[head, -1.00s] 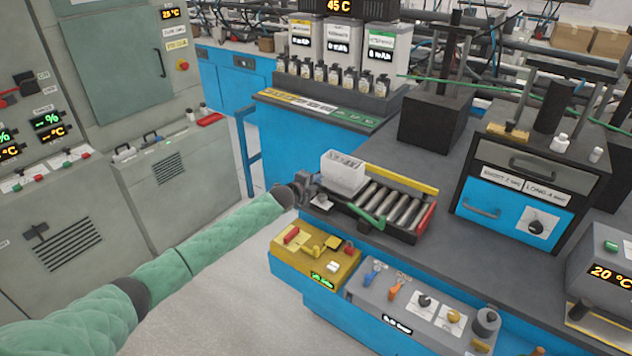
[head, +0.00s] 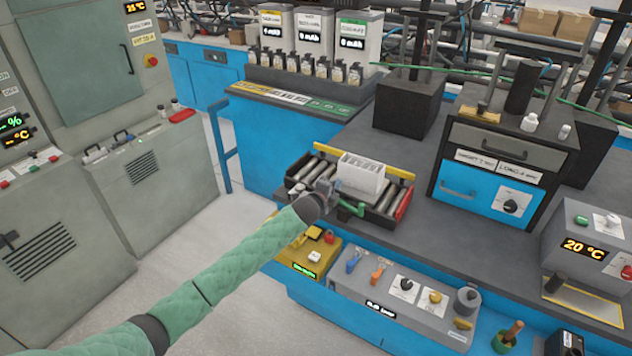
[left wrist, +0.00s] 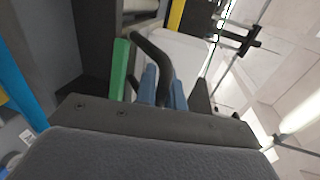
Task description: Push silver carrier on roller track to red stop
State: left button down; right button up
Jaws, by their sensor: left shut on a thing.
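The silver carrier (head: 362,176), a pale ribbed box, sits upright on the roller track (head: 312,170), right of its middle. Bare rollers show to its left and a few to its right. The red stop (head: 404,203) is at the track's right end, with a short gap to the carrier. My left gripper (head: 332,190) is at the carrier's near left side. In the left wrist view, its blue pads (left wrist: 162,88) are shut around a dark curved handle (left wrist: 158,55) beside the pale carrier body (left wrist: 186,54). My right gripper is not in view.
A green lever (head: 352,208) sticks out at the track's near side, close to my gripper. A yellow rail (head: 398,171) runs along the far side. A control box with switches (head: 400,290) lies below in front. The grey bench right of the track is clear.

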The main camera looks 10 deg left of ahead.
aim_at(352, 194)
pick_arm(q)
jog(key=d, duration=0.2)
jog(key=s+d, duration=0.1)
jog(key=d, duration=0.1)
jog(key=s+d, duration=0.1)
jog(key=shift+s+d+f, duration=0.1)
jog(key=shift+d, duration=0.3)
jog(key=shift+s+d, duration=0.3)
jog(key=shift+d, duration=0.4)
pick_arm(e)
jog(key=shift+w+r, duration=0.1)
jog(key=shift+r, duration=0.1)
